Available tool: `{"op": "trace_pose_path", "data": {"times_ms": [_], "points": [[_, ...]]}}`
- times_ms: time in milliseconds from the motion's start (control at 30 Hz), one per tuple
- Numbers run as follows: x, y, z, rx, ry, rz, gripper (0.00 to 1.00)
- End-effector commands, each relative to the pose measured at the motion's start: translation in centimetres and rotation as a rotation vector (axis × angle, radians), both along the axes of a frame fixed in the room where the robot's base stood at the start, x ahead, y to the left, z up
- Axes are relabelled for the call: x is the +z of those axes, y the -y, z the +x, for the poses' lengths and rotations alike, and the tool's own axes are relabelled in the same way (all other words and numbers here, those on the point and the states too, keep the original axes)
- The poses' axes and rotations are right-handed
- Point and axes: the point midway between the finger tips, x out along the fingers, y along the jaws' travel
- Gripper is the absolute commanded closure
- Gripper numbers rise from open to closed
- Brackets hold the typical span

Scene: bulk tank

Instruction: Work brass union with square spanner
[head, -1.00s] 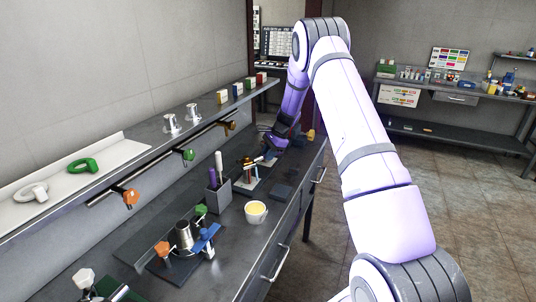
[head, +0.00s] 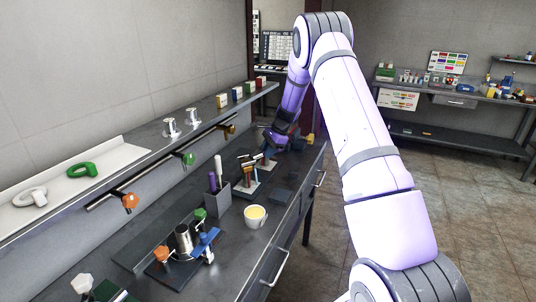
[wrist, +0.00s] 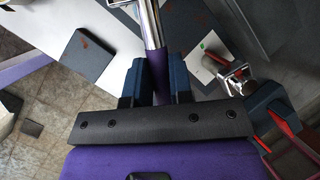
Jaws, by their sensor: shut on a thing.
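My gripper (wrist: 154,88) is shut on a purple-handled tool (wrist: 156,66) with a bright metal shaft, which I take to be the square spanner. The shaft runs out of the top of the wrist view, so its far end is hidden there. In the head view my gripper (head: 271,148) is at the far end of the bench, with the tool's metal part just in front of it. A brown, copper-coloured fitting (head: 249,169), likely the brass union, stands on a pale plate (head: 240,190) beside it. I cannot tell whether tool and fitting touch.
A grey holder (head: 217,203) with purple and white handles stands nearer on the bench. A white cup (head: 255,216) with yellow contents is beside it. A dark block (wrist: 88,57) and red-handled tool (wrist: 285,140) flank my gripper. A valve assembly (head: 184,240) stands in front.

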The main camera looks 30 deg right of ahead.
Motion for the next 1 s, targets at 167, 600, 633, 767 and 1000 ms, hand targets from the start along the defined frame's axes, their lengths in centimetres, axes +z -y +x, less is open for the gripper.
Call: {"op": "trace_pose_path", "data": {"times_ms": [167, 600, 633, 767, 1000], "points": [[0.9, 0.0, 0.0, 0.000, 0.001, -0.001, 1.00], [2.7, 0.0, 0.0, 0.001, 0.001, 0.000, 1.00], [2.9, 0.0, 0.0, 0.001, 0.001, 0.000, 1.00], [3.4, 0.0, 0.0, -0.001, 0.002, -0.001, 1.00], [3.8, 0.0, 0.0, -0.001, 0.001, -0.001, 1.00]]}}
